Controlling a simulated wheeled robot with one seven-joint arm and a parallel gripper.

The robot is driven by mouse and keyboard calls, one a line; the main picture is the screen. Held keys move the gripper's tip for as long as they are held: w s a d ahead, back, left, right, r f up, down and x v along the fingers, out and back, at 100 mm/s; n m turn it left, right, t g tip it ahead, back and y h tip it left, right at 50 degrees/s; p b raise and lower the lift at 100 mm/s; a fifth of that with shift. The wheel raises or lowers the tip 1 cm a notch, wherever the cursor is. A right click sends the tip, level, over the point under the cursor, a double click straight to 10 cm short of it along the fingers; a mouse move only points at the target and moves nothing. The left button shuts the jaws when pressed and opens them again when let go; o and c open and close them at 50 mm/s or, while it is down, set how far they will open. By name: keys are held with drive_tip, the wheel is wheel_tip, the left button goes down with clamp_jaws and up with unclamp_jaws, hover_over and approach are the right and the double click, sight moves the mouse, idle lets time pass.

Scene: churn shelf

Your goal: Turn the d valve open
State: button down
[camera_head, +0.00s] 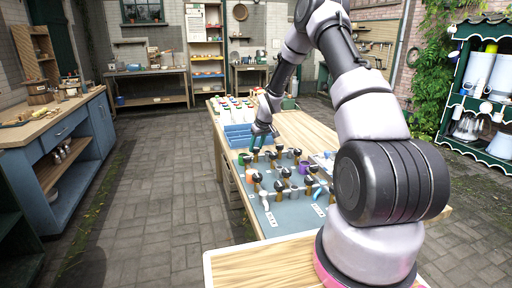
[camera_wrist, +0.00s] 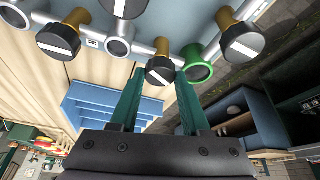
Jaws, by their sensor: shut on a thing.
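The valves sit on a blue-grey panel (camera_head: 290,208) on the long wooden table, with black knobs that carry white bars, brass-coloured stems and grey pipes. My gripper (camera_head: 262,132) is at the far left end of the panel in the head view. In the wrist view its two green fingers (camera_wrist: 160,76) stand on either side of one black knob (camera_wrist: 161,71) and are shut on it. A green ring (camera_wrist: 198,72) is right beside this knob. Other black knobs (camera_wrist: 58,40) and (camera_wrist: 243,42) stand to either side, clear of the fingers. I cannot read which valve is d.
A blue tray (camera_head: 238,137) lies just beyond the panel, with several white bottles (camera_head: 232,108) behind it. A purple ring (camera_head: 304,168) sits among the valves. A blue workbench (camera_head: 62,150) stands at left. The paved floor between is clear.

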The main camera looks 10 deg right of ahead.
drive_tip(key=n+y, duration=0.1)
drive_tip(key=n, duration=0.1)
drive_tip(key=n+g, duration=0.1)
drive_tip(key=n, duration=0.2)
drive_tip(key=shift+d+y, duration=0.2)
drive_tip(key=shift+y, duration=0.2)
drive_tip(key=shift+n, duration=0.4)
drive_tip(key=shift+c, duration=1.8)
unclamp_jaws()
drive_tip(key=shift+f, duration=0.1)
drive_tip(key=shift+w, duration=0.1)
drive_tip(key=v, duration=1.1)
drive_tip(key=shift+w, duration=0.2)
